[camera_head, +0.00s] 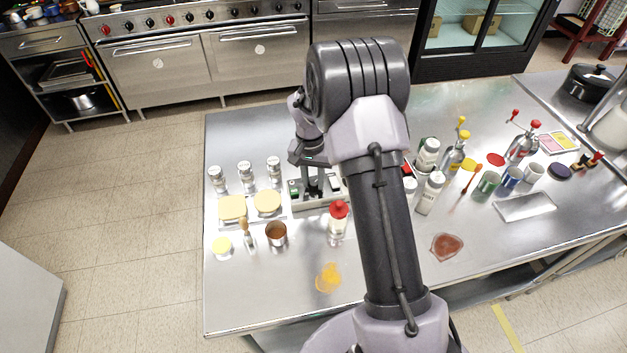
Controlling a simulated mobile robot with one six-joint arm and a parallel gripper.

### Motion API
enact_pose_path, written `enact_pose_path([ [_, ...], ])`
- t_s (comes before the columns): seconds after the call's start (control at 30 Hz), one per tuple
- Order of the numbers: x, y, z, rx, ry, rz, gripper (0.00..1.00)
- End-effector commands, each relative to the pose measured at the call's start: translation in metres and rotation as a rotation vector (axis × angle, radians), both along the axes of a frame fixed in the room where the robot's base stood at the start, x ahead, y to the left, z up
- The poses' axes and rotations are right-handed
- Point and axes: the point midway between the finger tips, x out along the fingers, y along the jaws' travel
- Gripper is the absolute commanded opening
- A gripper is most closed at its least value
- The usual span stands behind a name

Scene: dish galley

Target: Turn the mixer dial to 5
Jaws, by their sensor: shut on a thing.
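My gripper (314,190) points down at a low grey-and-white unit (312,204) on the steel table, probably the mixer's control box. Its fingers are shut on a small part on top of this unit, in the place of a dial. The dial itself is hidden between the fingers, and its setting cannot be read. A green button (293,188) shows at the unit's left end.
A red-capped bottle (338,222) stands in front of the unit. Bottles (430,193) and mugs (487,184) crowd the right.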

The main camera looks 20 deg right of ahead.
Motion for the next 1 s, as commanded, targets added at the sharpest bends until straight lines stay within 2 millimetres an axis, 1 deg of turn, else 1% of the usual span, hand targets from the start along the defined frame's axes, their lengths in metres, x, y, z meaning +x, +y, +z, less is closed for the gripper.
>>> enact_pose_path([
  [0.5, 0.0002, -0.0001, 0.0003, 0.000, -0.001, -0.017, 0.00],
  [0.53, 0.0002, -0.0001, 0.0003, 0.000, -0.001, -0.017, 0.29],
  [0.63, 0.0002, -0.0001, 0.0003, 0.000, -0.001, -0.017, 0.48],
  [0.9, 0.0001, 0.0000, 0.0003, 0.000, -0.001, -0.017, 0.49],
  [0.97, 0.0004, 0.0000, 0.0029, 0.000, -0.001, -0.017, 0.49],
  [1.0, 0.0006, 0.0001, 0.0075, 0.000, -0.001, -0.017, 0.49],
])
